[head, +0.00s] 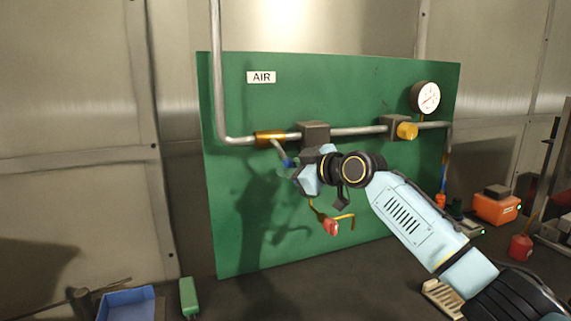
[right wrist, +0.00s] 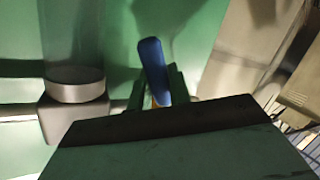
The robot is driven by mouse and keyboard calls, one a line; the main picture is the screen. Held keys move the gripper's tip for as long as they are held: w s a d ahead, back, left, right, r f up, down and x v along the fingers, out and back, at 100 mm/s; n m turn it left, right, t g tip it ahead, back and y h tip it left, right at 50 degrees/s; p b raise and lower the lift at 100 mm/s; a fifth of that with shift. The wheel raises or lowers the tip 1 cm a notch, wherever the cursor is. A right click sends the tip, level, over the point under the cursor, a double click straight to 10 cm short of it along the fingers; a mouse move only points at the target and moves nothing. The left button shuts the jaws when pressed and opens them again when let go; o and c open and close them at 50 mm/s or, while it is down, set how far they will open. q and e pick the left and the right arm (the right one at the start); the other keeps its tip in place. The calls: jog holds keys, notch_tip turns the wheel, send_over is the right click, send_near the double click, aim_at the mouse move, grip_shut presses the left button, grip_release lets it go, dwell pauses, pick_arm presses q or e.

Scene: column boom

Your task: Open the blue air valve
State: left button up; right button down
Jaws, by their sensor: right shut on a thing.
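The blue air valve is a brass body (head: 270,137) on the grey pipe, under the AIR sign on the green board. Its lever slants down and to the right from the body, at an angle to the pipe, and ends in a blue handle (head: 287,162). My right gripper (head: 292,170) is at this handle, shut on it. In the right wrist view the blue handle (right wrist: 151,62) stands out from between the two dark fingers (right wrist: 156,92). The gripper's own housing hides the lever's lower part there. My left gripper is not in view.
A red-handled valve (head: 331,227) sits just below my right arm. A blue tray (head: 130,304) and a green block (head: 188,296) lie at the lower left.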

jog(key=shift+w+d+r+n+h+p, duration=0.1)
jog(key=shift+d+r+n+h+p, duration=0.1)
jog(key=shift+d+n+h+p, duration=0.25)
jog(key=shift+a, duration=0.1)
jog(key=c, duration=1.3)
grip_release()
jog(key=shift+c, duration=0.2)
jog(key=v, duration=1.3)
jog(key=shift+b, duration=0.4)
